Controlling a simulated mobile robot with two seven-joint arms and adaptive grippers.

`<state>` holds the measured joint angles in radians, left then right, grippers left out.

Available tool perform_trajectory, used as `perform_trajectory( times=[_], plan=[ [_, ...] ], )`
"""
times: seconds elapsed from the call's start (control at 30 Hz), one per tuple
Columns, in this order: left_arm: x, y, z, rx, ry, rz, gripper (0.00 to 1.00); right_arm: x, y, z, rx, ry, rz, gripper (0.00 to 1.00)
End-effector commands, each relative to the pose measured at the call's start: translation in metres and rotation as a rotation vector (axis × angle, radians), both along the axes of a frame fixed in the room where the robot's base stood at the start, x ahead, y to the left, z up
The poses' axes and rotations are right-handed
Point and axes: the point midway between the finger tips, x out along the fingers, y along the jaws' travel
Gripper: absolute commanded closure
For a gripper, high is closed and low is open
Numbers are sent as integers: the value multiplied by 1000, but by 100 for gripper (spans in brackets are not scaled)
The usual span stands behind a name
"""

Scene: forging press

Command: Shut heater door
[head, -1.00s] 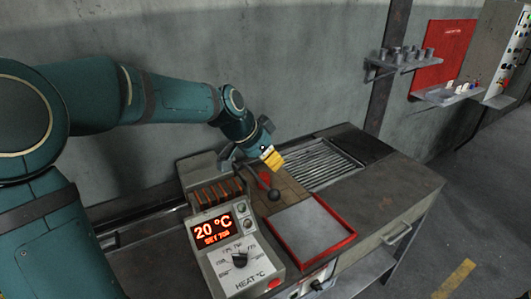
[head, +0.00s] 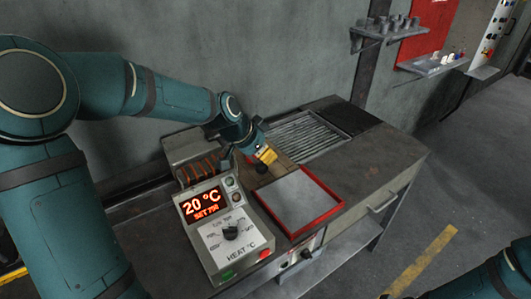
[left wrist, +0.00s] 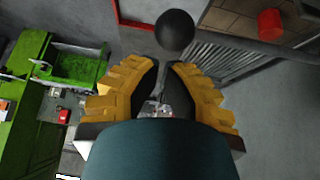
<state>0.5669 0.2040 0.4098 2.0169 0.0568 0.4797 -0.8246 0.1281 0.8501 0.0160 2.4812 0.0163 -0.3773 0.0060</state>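The heater (head: 190,146) is a grey box at the back left of the bench, with orange-brown bars (head: 198,168) showing in its front. Its control panel (head: 224,228) reads 20 °C with a set value below. A black ball knob (head: 262,168) stands at the heater's right; it also shows in the left wrist view (left wrist: 174,32). The door itself is mostly hidden by my arm. My left gripper (head: 266,156), yellow-fingered, is right by the knob. In the left wrist view its fingertips (left wrist: 165,66) are close together with nothing between them, just short of the knob.
A red-rimmed tray (head: 336,212) lies in front of the knob. A ribbed grate (head: 308,138) is set in the bench at the back. A red cylinder (left wrist: 270,24) stands near the knob. A wall shelf (head: 388,34) holds several small parts.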

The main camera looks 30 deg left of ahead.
Motion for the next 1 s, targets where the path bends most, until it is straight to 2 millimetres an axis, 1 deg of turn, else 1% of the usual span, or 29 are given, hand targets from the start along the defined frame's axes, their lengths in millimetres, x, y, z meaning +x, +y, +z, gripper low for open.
perform_trajectory(
  times=[0.17,0.4,0.5,0.87,1.0],
  plan=[
    [-1,-3,-10,0,0,-1,100,-2,0,-9,1,5,4,53],
    [-6,-10,-39,-1,2,0,100,-9,2,-34,4,21,16,53],
    [-7,-12,-44,-1,2,0,100,-11,2,-39,6,26,20,53],
    [-9,-13,-45,-2,8,-2,100,-11,2,-37,6,25,20,53],
    [-8,-15,-37,-2,8,-3,100,-10,2,-31,4,23,17,53]
  ],
)
